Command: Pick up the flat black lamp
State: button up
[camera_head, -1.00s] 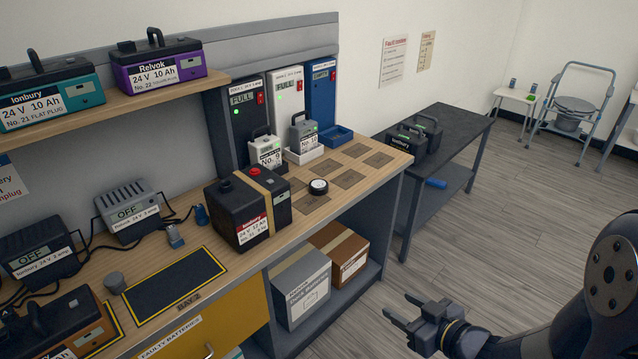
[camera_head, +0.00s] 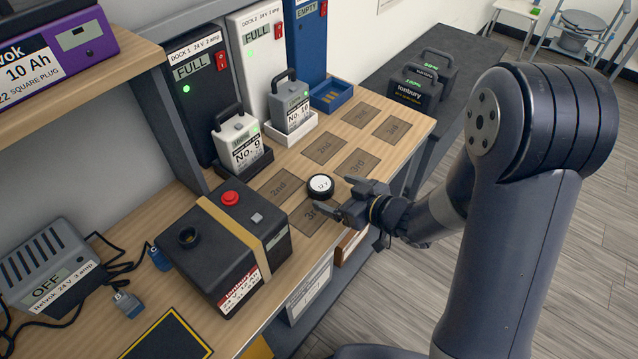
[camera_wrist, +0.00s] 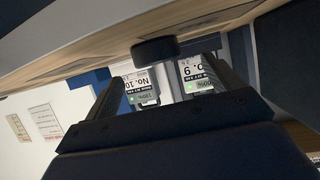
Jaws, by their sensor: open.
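The flat black lamp (camera_head: 320,187) is a low round black puck with a pale top. It lies on the wooden bench top, by the marked squares. In the wrist view, which is upside down, the lamp (camera_wrist: 155,50) shows as a dark disc against the bench, just beyond the fingertips and roughly between them. My gripper (camera_head: 337,196) is open and empty, low over the bench at the lamp's right side, with its fingers pointing toward it. The fingers (camera_wrist: 168,70) also show spread in the wrist view. I cannot tell whether a finger touches the lamp.
A big black battery with a tan strap (camera_head: 228,245) stands left of the lamp. Behind are battery No. 9 (camera_head: 238,142), battery No. 10 (camera_head: 291,106) and an empty blue dock (camera_head: 331,95). Marked squares to the right are bare. A dark side table (camera_head: 385,75) holds black batteries.

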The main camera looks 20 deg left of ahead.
aim_at(330, 190)
jog(key=shift+f+x, duration=0.2)
jog(key=shift+x, duration=2.4)
jog(key=shift+w+d, duration=0.15)
jog(key=shift+d, duration=0.05)
jog(key=shift+c, duration=0.2)
jog(key=c, duration=1.1)
